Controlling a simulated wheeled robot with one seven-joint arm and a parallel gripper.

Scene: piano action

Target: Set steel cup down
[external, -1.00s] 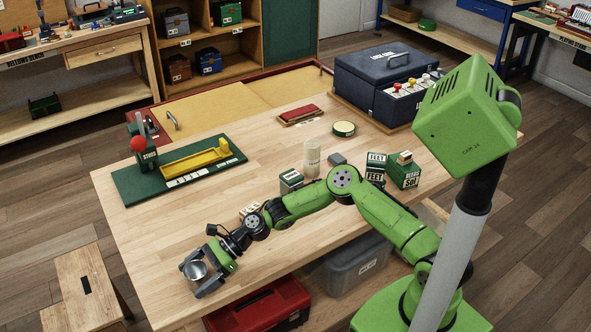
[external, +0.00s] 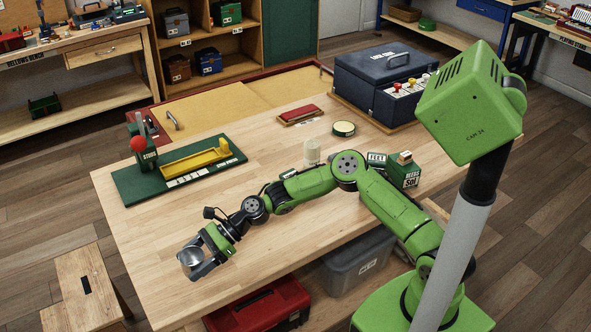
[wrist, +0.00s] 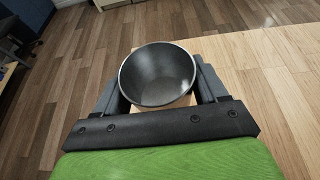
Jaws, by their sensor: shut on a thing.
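The steel cup (external: 191,258) is a small shiny grey cup near the front left part of the workbench (external: 150,225). My gripper (external: 193,264) is shut on it, with one finger on each side. In the wrist view, the cup (wrist: 158,78) shows its round open mouth and empty inside, between the two fingers of my gripper (wrist: 158,88). Wooden floor shows to the left of the cup there, and the bench top to the right. I cannot tell whether the cup's base touches the bench.
A green board with a yellow piece (external: 195,160) lies farther back. A pale cylinder (external: 312,151) and green boxes (external: 404,172) stand near my arm. A wooden stool (external: 88,285) stands off the bench's left side. The bench's left part has free room.

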